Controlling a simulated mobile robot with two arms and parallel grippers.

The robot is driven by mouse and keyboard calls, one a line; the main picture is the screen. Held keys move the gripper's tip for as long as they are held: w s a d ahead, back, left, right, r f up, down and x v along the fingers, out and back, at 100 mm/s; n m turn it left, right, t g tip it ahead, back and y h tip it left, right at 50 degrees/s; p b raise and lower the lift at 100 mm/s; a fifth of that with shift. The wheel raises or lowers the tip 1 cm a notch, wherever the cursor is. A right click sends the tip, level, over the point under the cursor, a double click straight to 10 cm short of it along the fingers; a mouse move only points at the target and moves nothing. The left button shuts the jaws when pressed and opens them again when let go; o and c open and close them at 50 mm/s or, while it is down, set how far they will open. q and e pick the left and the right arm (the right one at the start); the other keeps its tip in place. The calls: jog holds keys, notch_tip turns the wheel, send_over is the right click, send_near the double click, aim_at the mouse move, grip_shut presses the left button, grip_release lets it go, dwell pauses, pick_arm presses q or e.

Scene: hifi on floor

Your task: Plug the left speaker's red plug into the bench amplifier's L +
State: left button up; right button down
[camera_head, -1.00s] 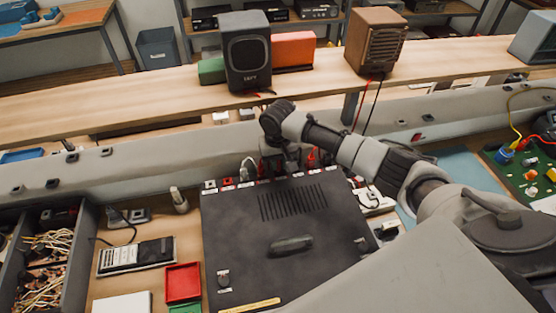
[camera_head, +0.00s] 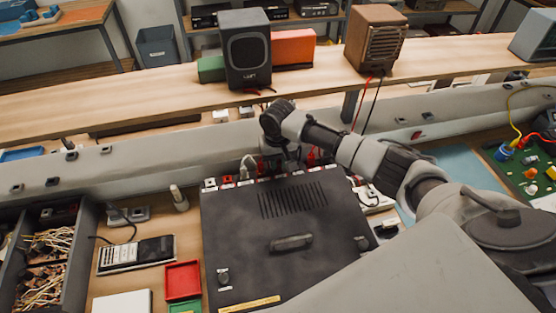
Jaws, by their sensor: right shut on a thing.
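The bench amplifier (camera_head: 290,215) is a dark box on the bench, with small red and pale terminals (camera_head: 227,181) along its far edge. My right gripper (camera_head: 290,165) points down at the middle of that edge. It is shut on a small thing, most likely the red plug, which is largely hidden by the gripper. I cannot tell whether it sits in a terminal. The left speaker (camera_head: 246,52) is black and stands on the raised shelf. Short red and black leads show at its base. My left gripper is out of view.
A brown speaker (camera_head: 375,38) stands on the shelf (camera_head: 130,95), its red and black leads hanging down. A pale plug (camera_head: 247,165) stands left of my gripper. A meter (camera_head: 136,254), red tray (camera_head: 183,280) and green circuit board (camera_head: 528,172) flank the amplifier.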

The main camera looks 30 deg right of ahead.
jog(key=shift+f+p, duration=0.2)
jog(key=shift+p, duration=0.85)
dwell(2.7)
jog(key=c, duration=1)
grip_release()
notch_tip(320, 180, up, 10)
jog(key=shift+r+b, duration=0.25)
jog(key=shift+b, duration=0.85)
notch_tip(320, 180, up, 5)
jog(key=p, duration=0.6)
jog(key=shift+r, duration=0.1)
